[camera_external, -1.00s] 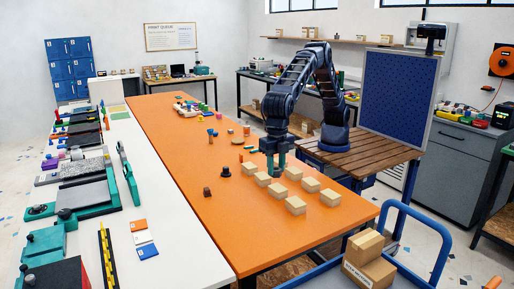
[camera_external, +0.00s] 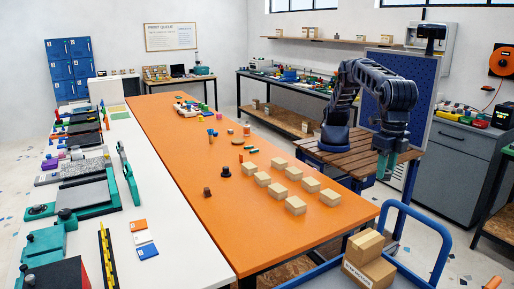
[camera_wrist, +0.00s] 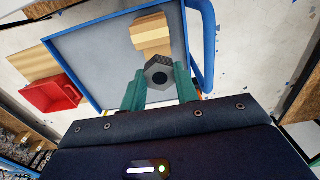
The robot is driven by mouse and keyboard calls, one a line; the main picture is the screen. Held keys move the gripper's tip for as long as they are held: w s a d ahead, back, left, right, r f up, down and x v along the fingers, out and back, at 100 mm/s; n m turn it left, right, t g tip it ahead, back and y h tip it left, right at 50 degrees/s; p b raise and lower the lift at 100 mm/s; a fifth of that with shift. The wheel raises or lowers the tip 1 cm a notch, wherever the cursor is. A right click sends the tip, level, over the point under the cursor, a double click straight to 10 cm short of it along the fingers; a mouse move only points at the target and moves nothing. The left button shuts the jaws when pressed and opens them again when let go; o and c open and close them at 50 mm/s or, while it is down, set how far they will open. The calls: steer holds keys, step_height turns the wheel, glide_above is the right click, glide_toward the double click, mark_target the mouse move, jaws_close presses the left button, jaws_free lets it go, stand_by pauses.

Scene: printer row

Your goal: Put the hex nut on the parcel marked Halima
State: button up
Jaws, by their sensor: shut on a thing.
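The nut cannot be made out in the external view. Several tan parcels (camera_external: 311,185) sit in rows on the orange table (camera_external: 225,225). No name is readable on them, so I cannot tell which is marked Halima.
A blue-railed cart (camera_external: 433,236) at the front right carries stacked cardboard boxes (camera_external: 366,244), one with a white label. In the wrist view the cart's grey bed (camera_wrist: 95,55) lies below the nut, with a red bin (camera_wrist: 52,96) beside it.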

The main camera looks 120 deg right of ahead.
mark_target(373, 234)
step_height(373, 234, down, 20)
steer(key=shift+r, duration=0.1)
stand_by(0.5)
steer(key=o, duration=0.9)
steer(key=shift+o, duration=0.2)
step_height(373, 234, up, 12)
